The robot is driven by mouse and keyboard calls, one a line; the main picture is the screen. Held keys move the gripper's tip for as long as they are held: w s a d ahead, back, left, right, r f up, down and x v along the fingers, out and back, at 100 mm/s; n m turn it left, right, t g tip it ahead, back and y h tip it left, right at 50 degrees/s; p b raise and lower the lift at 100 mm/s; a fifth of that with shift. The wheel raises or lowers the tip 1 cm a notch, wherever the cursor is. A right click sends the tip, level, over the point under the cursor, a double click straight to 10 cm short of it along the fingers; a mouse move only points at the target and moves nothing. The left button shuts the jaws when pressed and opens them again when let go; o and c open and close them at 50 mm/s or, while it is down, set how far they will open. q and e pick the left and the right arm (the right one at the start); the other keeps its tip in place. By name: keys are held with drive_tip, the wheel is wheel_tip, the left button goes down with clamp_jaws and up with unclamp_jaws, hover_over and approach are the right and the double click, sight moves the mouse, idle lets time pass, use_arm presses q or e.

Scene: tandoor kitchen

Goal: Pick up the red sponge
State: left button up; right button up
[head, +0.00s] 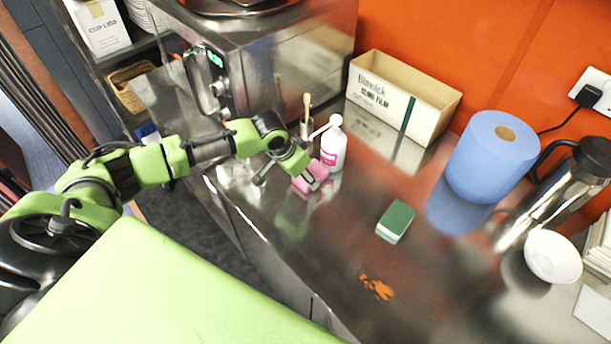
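The red sponge, which looks pink (321,171), lies on the steel counter (335,235) beside a white bottle with a pink label (334,147). My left arm reaches in from the left, and my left gripper (307,174) is right at the sponge, covering its middle. Pink shows on both sides of the gripper. The fingertips are too small and partly hidden, so I cannot tell whether they are closed on the sponge. My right gripper is out of view.
A green-topped sponge (395,222) and an orange patch (377,287) lie on the counter. A cling film box (385,103), blue paper roll (489,160), metal flask (553,195) and white bowl (552,256) stand further right. A steel oven (275,65) stands behind my arm.

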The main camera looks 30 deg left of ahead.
use_arm(q)
drive_tip(key=shift+r, duration=0.3)
wheel_tip(320, 180, up, 2)
drive_tip(key=shift+r+b, duration=0.2)
drive_tip(key=shift+b, duration=0.55)
drive_tip(key=s+d+r+b, duration=0.3)
drive_tip(key=s+r, duration=0.6)
drive_tip(key=s, duration=0.4)
drive_tip(key=shift+s+r, duration=0.35)
drive_tip(key=shift+r, duration=0.05)
drive_tip(key=shift+c, duration=1.1)
